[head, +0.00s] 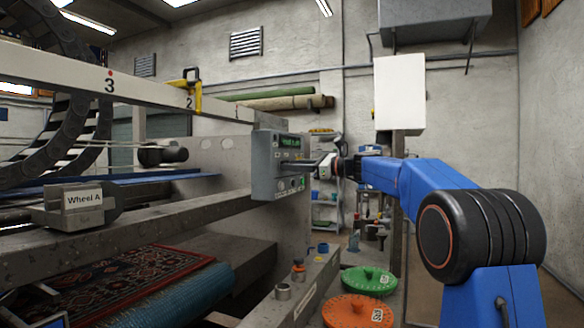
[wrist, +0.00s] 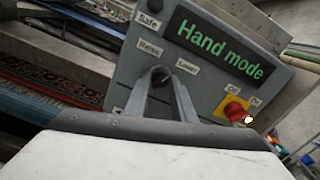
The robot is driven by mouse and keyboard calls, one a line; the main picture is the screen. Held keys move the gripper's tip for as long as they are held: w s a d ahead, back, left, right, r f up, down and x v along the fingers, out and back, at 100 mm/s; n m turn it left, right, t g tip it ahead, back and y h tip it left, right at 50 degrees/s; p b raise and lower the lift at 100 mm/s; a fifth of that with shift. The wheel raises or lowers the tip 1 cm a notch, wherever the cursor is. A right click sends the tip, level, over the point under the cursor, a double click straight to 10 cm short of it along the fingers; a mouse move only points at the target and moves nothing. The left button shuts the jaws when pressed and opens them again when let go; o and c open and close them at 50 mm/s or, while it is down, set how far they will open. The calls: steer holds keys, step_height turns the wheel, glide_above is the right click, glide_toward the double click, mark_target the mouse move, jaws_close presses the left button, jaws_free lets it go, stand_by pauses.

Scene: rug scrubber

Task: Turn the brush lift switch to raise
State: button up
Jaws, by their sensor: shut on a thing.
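The grey control panel (head: 264,165) stands at the end of the machine frame in the head view, and fills the wrist view (wrist: 205,85). The brush lift switch (wrist: 160,74) is a small dark knob just below the "Raise" and "Lower" labels. My gripper (wrist: 164,84) is shut on this knob, one finger on each side. In the head view my gripper (head: 311,164) reaches the panel's face from the right. The fingers hide part of the knob, so I cannot tell which label it points to.
The panel's screen (wrist: 220,47) reads "Hand mode". A red and yellow Off/On switch (wrist: 234,109) sits right of my fingers. A green disc (head: 367,279) and an orange disc (head: 350,312) lie below my arm. A rug (head: 130,275) lies in the machine.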

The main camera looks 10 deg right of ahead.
steer(key=n, duration=1.2)
steer(key=shift+n, duration=0.3)
stand_by(0.4)
steer(key=o, duration=1.1)
steer(key=shift+d, duration=0.1)
steer(key=shift+c, duration=0.2)
steer(key=v, duration=1.7)
steer(key=shift+d, duration=0.15)
steer(key=shift+s, duration=0.1)
